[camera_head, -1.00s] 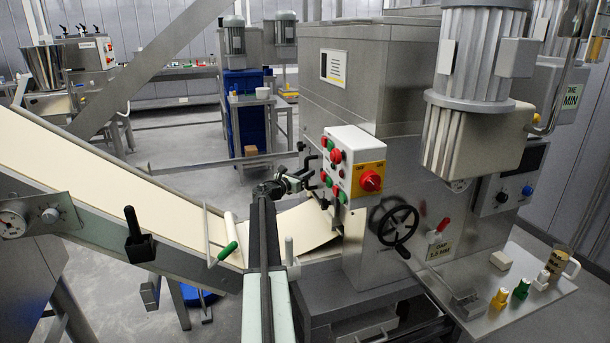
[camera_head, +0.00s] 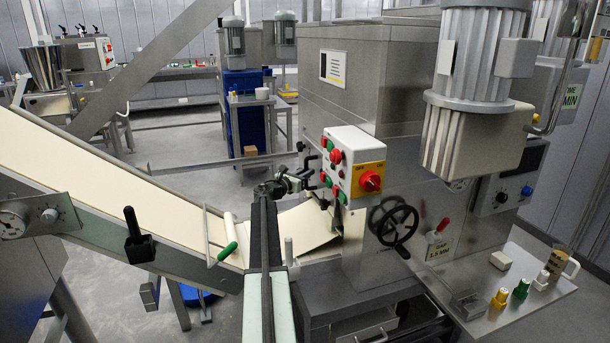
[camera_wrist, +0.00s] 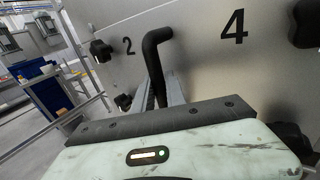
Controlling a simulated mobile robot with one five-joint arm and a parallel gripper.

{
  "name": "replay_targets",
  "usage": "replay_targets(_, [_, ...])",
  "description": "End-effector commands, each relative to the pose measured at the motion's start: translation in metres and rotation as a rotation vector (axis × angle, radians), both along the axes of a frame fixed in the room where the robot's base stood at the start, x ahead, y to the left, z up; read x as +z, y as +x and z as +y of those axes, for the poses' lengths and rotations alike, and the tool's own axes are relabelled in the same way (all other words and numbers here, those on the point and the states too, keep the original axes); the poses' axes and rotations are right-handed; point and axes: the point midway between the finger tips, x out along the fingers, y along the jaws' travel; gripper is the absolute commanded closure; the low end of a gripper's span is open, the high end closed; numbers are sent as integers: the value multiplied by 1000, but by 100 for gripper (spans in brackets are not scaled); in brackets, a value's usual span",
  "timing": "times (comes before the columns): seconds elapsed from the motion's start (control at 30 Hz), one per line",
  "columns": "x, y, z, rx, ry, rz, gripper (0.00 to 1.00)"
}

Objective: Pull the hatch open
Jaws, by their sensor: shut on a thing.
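The hatch appears in the wrist view as a grey metal panel (camera_wrist: 205,75) marked 2 and 4, with black knobs near its edges. A black bent handle (camera_wrist: 155,62) stands out from it. My gripper (camera_wrist: 160,95) is shut on the handle, with its two grey fingers on either side of the lower part. In the head view, my gripper (camera_head: 298,181) is small and dark at the left side of the machine, beside the control box. The hatch face cannot be made out there, and I cannot tell whether the hatch stands ajar.
A red and green button box (camera_head: 350,165) and a black handwheel (camera_head: 393,222) are close to the right of my gripper. A pale conveyor belt (camera_head: 95,165) slopes down from the left. A side shelf (camera_head: 540,290) holds small coloured items. Floor behind is open.

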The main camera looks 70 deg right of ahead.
Motion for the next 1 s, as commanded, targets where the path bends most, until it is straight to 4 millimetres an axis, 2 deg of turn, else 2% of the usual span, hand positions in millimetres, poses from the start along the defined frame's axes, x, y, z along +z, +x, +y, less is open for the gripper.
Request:
replay_targets(0.87, [-2, -1, 2, -6, 3, -4, 100])
replay_targets(0.9, [-2, -1, 17, -4, 3, -4, 100])
replay_targets(1.0, [-2, 2, 7, -6, 3, -4, 100])
